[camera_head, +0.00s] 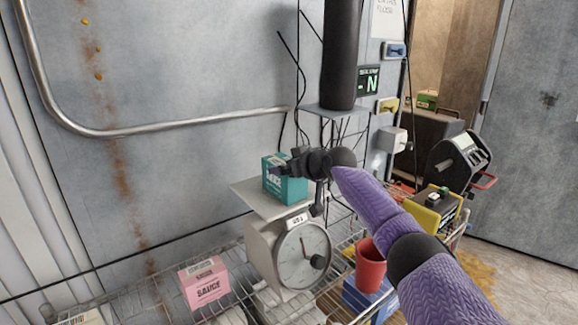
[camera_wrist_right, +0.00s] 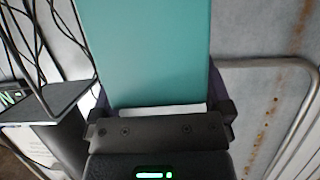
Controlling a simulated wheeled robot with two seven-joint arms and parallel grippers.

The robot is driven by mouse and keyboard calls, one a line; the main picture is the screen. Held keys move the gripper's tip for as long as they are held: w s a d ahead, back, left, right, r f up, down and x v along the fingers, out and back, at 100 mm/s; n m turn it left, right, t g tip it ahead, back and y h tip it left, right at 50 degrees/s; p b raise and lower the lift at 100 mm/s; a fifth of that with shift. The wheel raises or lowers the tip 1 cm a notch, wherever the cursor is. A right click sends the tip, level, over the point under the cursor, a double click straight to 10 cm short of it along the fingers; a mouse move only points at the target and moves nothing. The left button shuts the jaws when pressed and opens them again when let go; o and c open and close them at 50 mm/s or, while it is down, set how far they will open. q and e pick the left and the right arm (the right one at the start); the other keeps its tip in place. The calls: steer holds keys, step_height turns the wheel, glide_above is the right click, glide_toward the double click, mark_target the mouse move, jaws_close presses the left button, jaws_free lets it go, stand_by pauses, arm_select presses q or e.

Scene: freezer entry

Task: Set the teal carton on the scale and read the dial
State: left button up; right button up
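The teal carton (camera_head: 293,190) is upright at the tray (camera_head: 262,201) of the white dial scale; I cannot tell whether its base touches the tray. My right gripper (camera_head: 277,172) reaches in from the right and is shut on the carton. In the right wrist view the carton (camera_wrist_right: 150,55) fills the space between the fingers (camera_wrist_right: 160,95). The scale's round dial (camera_head: 295,262) faces me. A thin pointer shows near its top, but the figures are too small to read. A dark piece covers part of its right side. My left gripper is not in view.
A yellow-and-black box (camera_head: 437,208) stands farther right. A metal rail (camera_head: 190,127) crosses the wall behind.

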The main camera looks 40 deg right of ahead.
steer(key=shift+s+r, duration=0.25)
steer(key=shift+s, duration=0.2)
steer(key=b+v, duration=0.3)
steer(key=v, duration=0.8)
